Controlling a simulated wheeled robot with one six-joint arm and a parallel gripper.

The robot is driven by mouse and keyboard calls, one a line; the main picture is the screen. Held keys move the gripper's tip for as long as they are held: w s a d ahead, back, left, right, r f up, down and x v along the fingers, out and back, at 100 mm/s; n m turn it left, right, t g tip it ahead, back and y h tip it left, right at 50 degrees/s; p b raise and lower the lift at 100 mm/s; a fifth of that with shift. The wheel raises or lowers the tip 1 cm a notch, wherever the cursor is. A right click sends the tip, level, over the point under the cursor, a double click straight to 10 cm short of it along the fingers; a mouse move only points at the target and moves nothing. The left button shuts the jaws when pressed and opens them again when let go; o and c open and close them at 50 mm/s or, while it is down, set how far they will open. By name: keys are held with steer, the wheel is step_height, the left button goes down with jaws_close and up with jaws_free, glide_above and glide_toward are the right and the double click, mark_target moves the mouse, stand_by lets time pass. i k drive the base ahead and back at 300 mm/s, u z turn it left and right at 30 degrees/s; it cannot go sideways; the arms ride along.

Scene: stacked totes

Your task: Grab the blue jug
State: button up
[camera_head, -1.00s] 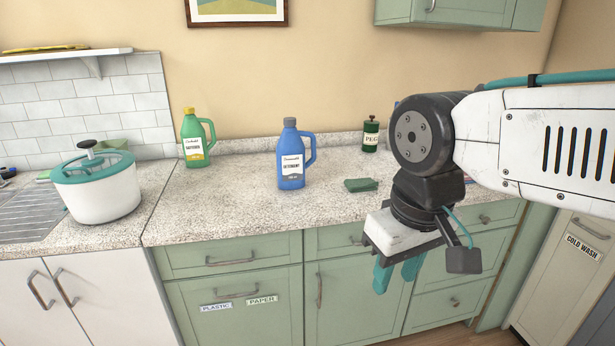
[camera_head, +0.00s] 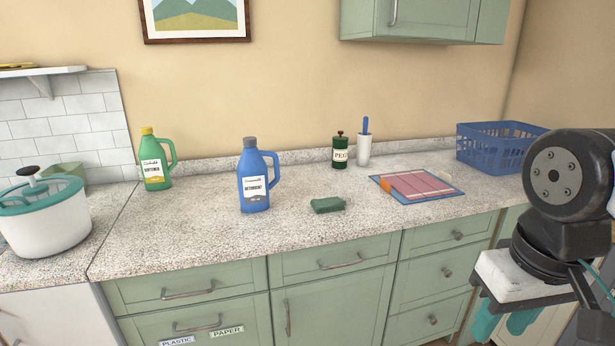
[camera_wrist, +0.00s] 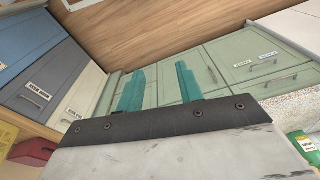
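The blue jug (camera_head: 255,186) is a detergent bottle with a grey cap and a white label. It stands upright on the speckled counter, its handle on the right side. My gripper (camera_head: 505,326) hangs at the lower right of the head view, in front of the counter and well to the right of the jug. Its two teal fingers also show in the wrist view (camera_wrist: 160,90), spread apart with nothing between them. The jug does not show in the wrist view.
A green jug (camera_head: 156,163) stands left of the blue one, and a white pot (camera_head: 45,227) is farther left. A green sponge (camera_head: 327,205) lies right of the blue jug. A green canister (camera_head: 340,152), a cutting board (camera_head: 416,187) and a blue basket (camera_head: 495,150) are farther right.

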mark_target(255, 186)
steer(key=z, duration=0.1)
steer(key=i, duration=1.5)
